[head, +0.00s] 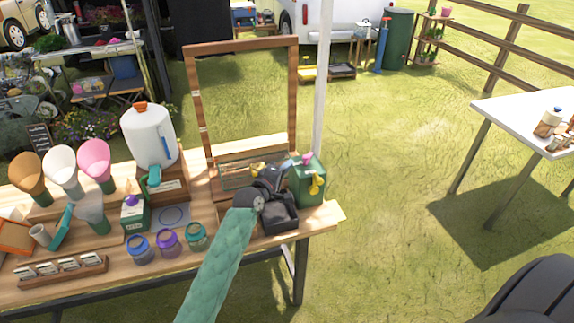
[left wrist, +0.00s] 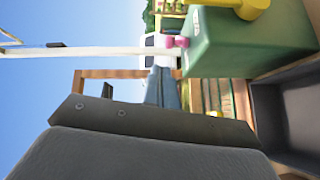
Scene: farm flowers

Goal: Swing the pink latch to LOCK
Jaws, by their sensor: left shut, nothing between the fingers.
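The pink latch (head: 308,158) sits on top of a green box (head: 307,188) near the right end of the wooden table. In the left wrist view, the pink latch (left wrist: 176,42) stands at the edge of the green box (left wrist: 255,42), just beyond my fingertips. My left gripper (head: 290,163) is shut and empty, its fingers close to the latch's left side; contact cannot be told. The fingers (left wrist: 163,88) point toward the latch in the left wrist view. The latch's LOCK marking is not readable.

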